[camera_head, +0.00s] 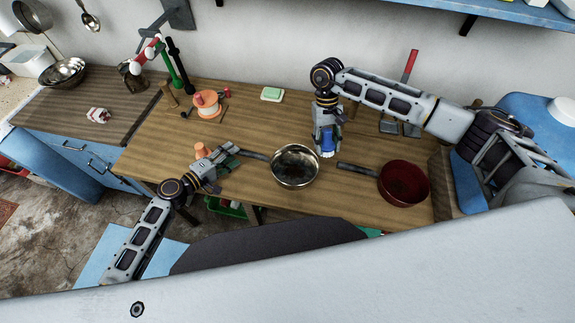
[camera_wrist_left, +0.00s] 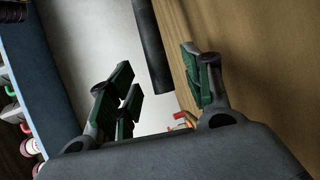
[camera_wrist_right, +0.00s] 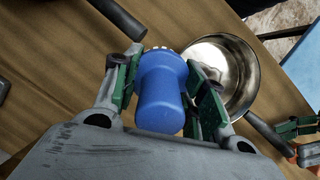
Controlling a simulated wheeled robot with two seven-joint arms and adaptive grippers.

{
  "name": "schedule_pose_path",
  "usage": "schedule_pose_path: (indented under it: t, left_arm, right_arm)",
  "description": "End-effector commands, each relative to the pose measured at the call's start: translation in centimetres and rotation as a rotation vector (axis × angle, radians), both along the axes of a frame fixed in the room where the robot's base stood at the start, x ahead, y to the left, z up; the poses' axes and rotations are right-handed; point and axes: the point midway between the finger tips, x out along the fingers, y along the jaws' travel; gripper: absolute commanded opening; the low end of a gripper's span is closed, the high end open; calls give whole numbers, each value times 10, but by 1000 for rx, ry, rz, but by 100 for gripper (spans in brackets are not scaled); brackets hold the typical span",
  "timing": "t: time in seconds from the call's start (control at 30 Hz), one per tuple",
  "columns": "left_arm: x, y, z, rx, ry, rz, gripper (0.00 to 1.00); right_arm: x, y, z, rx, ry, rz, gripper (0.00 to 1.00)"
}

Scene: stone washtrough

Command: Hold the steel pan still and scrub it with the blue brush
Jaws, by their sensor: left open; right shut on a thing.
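The steel pan (camera_head: 295,166) sits on the wooden table, with its dark handle (camera_head: 254,154) pointing left. My left gripper (camera_head: 230,156) is open at the end of that handle. In the left wrist view the dark handle (camera_wrist_left: 152,45) lies ahead, between the spread fingers, with no visible grip. My right gripper (camera_wrist_right: 162,78) is shut on the blue brush (camera_wrist_right: 161,100), and the brush also shows in the head view (camera_head: 327,143). It is held to the right of the pan; its bristles are mostly hidden. The steel pan (camera_wrist_right: 245,80) also shows in the right wrist view.
A dark red pan (camera_head: 403,184) stands on the right, its handle pointing left near the brush. A green sponge or soap (camera_head: 272,94) and an orange spool (camera_head: 206,99) lie at the back. An orange object (camera_head: 202,149) stands by my left gripper.

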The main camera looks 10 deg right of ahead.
Motion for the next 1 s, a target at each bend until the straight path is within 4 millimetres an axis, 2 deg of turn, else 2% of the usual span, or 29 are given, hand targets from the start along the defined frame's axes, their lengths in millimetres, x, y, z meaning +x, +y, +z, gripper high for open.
schedule_pose_path:
  t: [0.4,0.83,1.0]
  left_arm:
    - [19,-23,-6,0,-1,0,50]
    - [21,-26,-7,1,1,0,50]
    - [21,-25,-7,1,-1,0,28]
  right_arm:
    - [0,0,1,0,0,0,18]
    - [0,0,1,0,0,0,18]
    - [0,0,1,0,0,0,18]
